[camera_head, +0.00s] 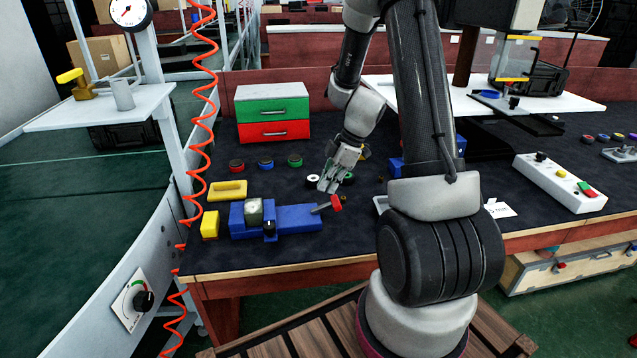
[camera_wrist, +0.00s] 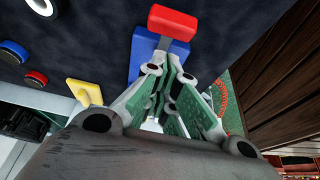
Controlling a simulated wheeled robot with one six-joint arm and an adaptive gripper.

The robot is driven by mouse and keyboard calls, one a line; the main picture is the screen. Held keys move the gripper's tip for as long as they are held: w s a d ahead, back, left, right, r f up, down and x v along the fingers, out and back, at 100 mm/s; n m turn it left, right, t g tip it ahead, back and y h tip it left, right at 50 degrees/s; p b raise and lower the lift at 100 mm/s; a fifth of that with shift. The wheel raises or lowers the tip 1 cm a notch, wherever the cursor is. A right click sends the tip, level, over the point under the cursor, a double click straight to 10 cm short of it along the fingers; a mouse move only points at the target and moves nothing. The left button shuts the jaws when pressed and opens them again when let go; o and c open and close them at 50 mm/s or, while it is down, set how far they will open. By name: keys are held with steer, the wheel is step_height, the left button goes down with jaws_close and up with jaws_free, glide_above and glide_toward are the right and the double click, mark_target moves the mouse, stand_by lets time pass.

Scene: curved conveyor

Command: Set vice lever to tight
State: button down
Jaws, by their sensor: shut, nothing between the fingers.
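The blue vice (camera_head: 295,219) lies on the dark workbench at the front left, with a pale block (camera_head: 254,211) in its jaws. Its lever has a red handle (camera_head: 337,203) at the right end, on a short metal rod that slants up to the right. In the wrist view the red handle (camera_wrist: 172,22) is ahead of the fingertips, with the blue vice body (camera_wrist: 145,55) behind them. My gripper (camera_head: 328,186) is shut and empty, just above and left of the red handle in the head view, apart from it as far as I can see.
A yellow handle-shaped piece (camera_head: 228,190) and a yellow block (camera_head: 210,224) lie by the vice. Red, blue and green round pieces (camera_head: 266,164) sit behind, before a green and red drawer box (camera_head: 272,113). A control box (camera_head: 560,183) stands at right.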

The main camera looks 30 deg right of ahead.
mark_target(331, 202)
steer(key=shift+s+d+f+y, duration=0.2)
steer(key=shift+d+f+y, duration=0.25)
steer(key=shift+d+y, duration=0.25)
steer(key=shift+s+d+f, duration=0.3)
steer(key=shift+d+f, duration=0.45)
steer(key=shift+d, duration=0.05)
steer(key=shift+w+r, duration=0.1)
steer(key=shift+r, duration=0.1)
steer(key=shift+t, duration=0.3)
steer(key=r, duration=0.4)
steer(key=shift+a, duration=0.25)
steer(key=s+d+r, duration=0.2)
steer(key=d+r, duration=0.2)
steer(key=d, duration=0.3)
steer(key=shift+s+r, duration=0.2)
steer(key=shift+r, duration=0.2)
steer(key=shift+d, duration=0.1)
